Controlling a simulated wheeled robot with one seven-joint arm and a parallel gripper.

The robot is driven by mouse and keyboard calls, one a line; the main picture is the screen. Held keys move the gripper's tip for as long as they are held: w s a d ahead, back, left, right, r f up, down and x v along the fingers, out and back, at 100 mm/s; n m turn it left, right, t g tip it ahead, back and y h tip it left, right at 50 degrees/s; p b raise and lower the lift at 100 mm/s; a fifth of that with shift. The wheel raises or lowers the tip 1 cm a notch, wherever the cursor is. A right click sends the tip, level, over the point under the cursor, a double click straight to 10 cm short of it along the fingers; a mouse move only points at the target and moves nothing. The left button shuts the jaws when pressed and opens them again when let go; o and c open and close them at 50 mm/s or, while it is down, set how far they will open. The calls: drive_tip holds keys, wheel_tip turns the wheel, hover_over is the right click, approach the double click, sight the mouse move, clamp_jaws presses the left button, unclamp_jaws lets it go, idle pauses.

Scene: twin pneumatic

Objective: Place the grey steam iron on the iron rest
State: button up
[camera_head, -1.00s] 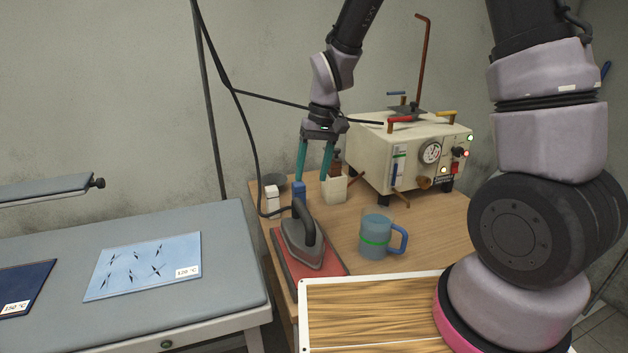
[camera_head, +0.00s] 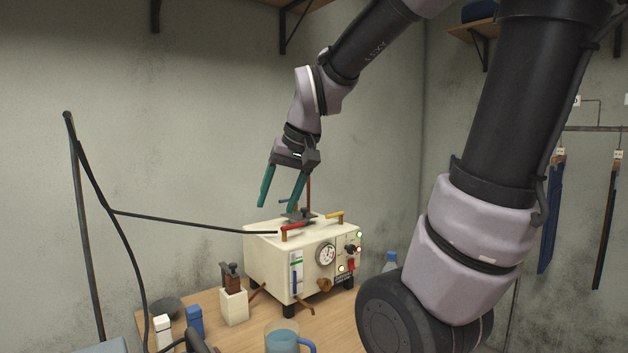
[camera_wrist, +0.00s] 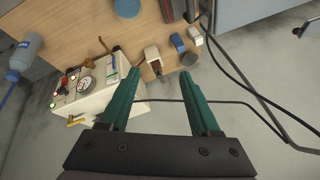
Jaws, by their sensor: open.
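The grey steam iron (camera_head: 198,341) is mostly cut off at the bottom edge of the head view; only part of its dark handle shows. In the wrist view, a small part of the iron (camera_wrist: 190,10) and the red pad-like rest (camera_wrist: 167,10) show at the top edge. How the iron sits on the pad cannot be told now. My gripper (camera_head: 278,207) is open and empty, high above the table near the boiler. In the wrist view its two green fingers (camera_wrist: 160,87) are spread with nothing between them.
The cream steam boiler (camera_head: 270,257) stands below and right of my gripper. A blue mug (camera_head: 283,338), a white block with a brown top (camera_head: 234,306), a blue block (camera_head: 195,320) and a dark bowl (camera_head: 165,307) share the wooden table. A black hose (camera_head: 180,224) crosses behind.

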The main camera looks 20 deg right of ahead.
drive_tip(key=s+d+r+m+t, duration=0.2)
drive_tip(key=s+d+r, duration=0.2)
drive_tip(key=s, duration=0.3)
drive_tip(key=shift+d+r+t, duration=0.25)
drive_tip(key=shift+d+t, duration=0.05)
drive_tip(key=shift+d, duration=0.15)
